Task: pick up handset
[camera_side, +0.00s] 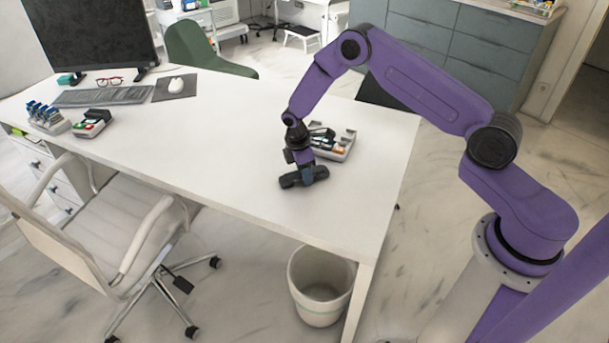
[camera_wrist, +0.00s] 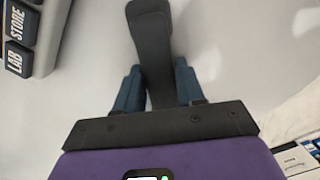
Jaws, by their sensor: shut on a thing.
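The handset is a long dark bar with a wide end. In the side view the handset (camera_side: 291,181) is low over the front right part of the white desk. In the wrist view the handset (camera_wrist: 150,28) runs away from the jaws, up the picture. My gripper (camera_side: 306,171) points down at the handset's middle. In the wrist view my gripper (camera_wrist: 157,78) has one blue finger on each side of the handset and is shut on it. The handset's near end is hidden by the gripper body. I cannot tell whether the handset touches the desk.
A grey tray (camera_side: 347,146) with dark items stands just behind my gripper. Dark labelled blocks (camera_wrist: 18,57) show at the wrist view's left edge. A monitor (camera_side: 90,30), keyboard (camera_side: 105,96) and mouse (camera_side: 176,84) are at the far left. The desk's middle is clear. A bin (camera_side: 320,285) stands below the front edge.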

